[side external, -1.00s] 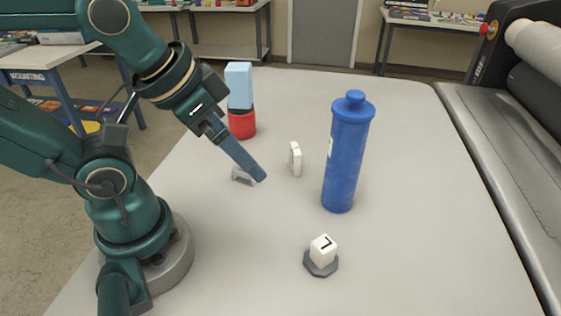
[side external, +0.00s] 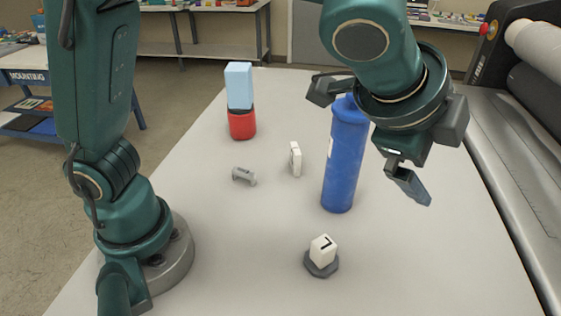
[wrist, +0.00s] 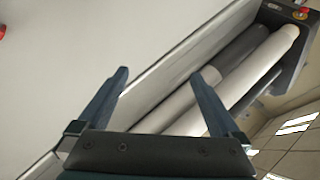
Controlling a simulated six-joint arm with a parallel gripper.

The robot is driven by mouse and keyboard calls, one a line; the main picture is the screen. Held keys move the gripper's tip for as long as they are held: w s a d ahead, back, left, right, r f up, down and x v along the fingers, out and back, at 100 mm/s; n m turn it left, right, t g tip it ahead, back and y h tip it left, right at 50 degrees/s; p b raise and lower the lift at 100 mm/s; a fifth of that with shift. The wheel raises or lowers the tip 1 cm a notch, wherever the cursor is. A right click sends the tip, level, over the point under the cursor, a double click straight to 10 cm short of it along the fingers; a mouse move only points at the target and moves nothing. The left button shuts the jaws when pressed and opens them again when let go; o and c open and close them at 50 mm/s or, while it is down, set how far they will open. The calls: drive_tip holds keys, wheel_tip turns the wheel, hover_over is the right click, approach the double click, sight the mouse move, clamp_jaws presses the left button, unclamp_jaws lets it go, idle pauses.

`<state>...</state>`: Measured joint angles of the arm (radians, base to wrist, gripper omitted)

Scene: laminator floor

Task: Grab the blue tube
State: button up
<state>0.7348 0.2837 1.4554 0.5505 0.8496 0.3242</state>
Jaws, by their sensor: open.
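The blue tube (side external: 343,165) stands upright on the grey table in the side external view. Its top is partly hidden behind my wrist. My gripper (side external: 415,190) hangs in the air to the right of the tube and in front of it in the picture, apart from it as far as I can tell. In the wrist view my gripper (wrist: 165,85) is open with nothing between its fingers. The tube does not show in the wrist view.
A white block marked 7 (side external: 322,250) sits on a dark base in front. A small white piece (side external: 295,160), a grey bracket (side external: 244,176) and a red cylinder (side external: 241,125) under a light blue block (side external: 239,85) stand left. Laminator rollers (wrist: 225,85) lie beyond the table edge.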

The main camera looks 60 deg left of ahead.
sight(342, 173)
drive_tip(key=a+f+m+y, duration=0.3)
drive_tip(key=f, duration=0.1)
drive_tip(key=s+a+f+m+t+y, duration=0.1)
drive_tip(key=a+f+m+y, duration=0.2)
drive_tip(key=a+f+y, duration=0.1)
drive_tip(key=a+f+m+y, duration=0.3)
drive_tip(key=a+f+y, duration=0.1)
drive_tip(key=f, duration=0.1)
drive_tip(key=shift+s+a+t, duration=0.25)
drive_tip(key=shift+s+t, duration=0.05)
drive_tip(key=shift+a+m+t+y, duration=0.2)
drive_tip(key=shift+m+t+y, duration=0.1)
drive_tip(key=shift+m+t, duration=0.3)
drive_tip(key=m+t, duration=0.2)
drive_tip(key=shift+w+a+r+m+y, duration=0.2)
drive_tip(key=shift+r+m+y, duration=0.1)
drive_tip(key=shift+r, duration=0.1)
drive_tip(key=shift+t, duration=0.3)
drive_tip(key=shift+x, duration=2.5)
drive_tip(key=shift+r, duration=0.1)
clamp_jaws()
